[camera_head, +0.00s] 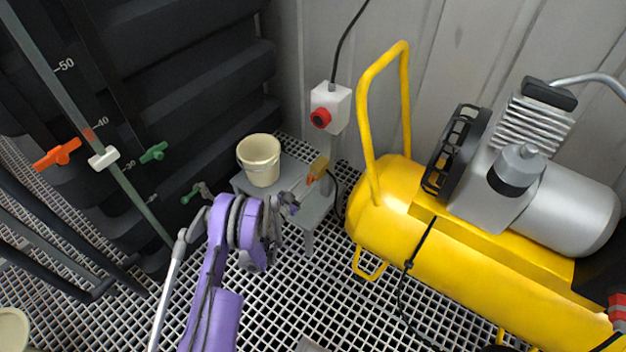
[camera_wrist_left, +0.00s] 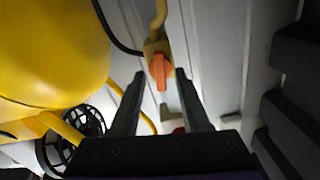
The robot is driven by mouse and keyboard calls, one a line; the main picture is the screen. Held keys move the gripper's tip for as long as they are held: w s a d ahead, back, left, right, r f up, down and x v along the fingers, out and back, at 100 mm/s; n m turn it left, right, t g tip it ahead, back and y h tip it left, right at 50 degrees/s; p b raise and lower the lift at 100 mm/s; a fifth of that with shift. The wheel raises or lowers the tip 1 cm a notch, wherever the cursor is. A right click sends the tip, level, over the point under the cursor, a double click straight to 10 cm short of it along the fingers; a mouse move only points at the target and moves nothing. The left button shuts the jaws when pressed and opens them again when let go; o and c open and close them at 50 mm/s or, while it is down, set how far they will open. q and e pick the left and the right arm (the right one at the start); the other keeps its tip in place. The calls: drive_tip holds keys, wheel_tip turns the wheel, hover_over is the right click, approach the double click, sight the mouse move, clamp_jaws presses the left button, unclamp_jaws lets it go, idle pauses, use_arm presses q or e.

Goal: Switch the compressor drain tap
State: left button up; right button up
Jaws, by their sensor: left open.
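The drain tap has an orange lever on a yellow-brown body (camera_head: 319,167), at the left end of the yellow compressor tank (camera_head: 450,255) in the head view. In the left wrist view its orange lever (camera_wrist_left: 160,72) shows ahead of the fingertips, in line with the gap between them. My left gripper (camera_head: 293,204) is open and empty, just below and left of the tap in the head view. In the left wrist view, the open jaws (camera_wrist_left: 158,84) point at the lever; I cannot tell whether they touch it. My right gripper is out of view.
A cream bucket (camera_head: 259,160) stands on a small grey bench (camera_head: 312,203) beside the gripper. A white switch box with a red knob (camera_head: 321,117) is behind. Orange (camera_head: 57,154) and green (camera_head: 153,152) taps are at the left. Grating floor (camera_head: 330,300) lies open in front.

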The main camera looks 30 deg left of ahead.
use_arm(q)
drive_tip(key=shift+w, duration=0.15)
clamp_jaws()
idle(0.4)
